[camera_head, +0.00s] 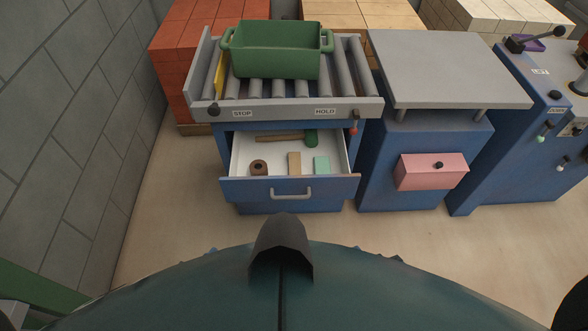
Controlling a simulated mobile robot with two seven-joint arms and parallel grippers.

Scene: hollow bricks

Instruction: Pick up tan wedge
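A small tan block (294,163), which looks like the tan wedge, lies in the open white-lined drawer (290,188) below the roller table. It sits between a brown round piece (258,167) on its left and a mint-green block (321,165) on its right. Its exact shape is too small to tell. Neither of my grippers shows in the head view.
A brown-handled tool with a green end (286,138) lies at the drawer's back. A green bin (277,50) stands on the rollers (255,88) above. Floor in front is clear.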

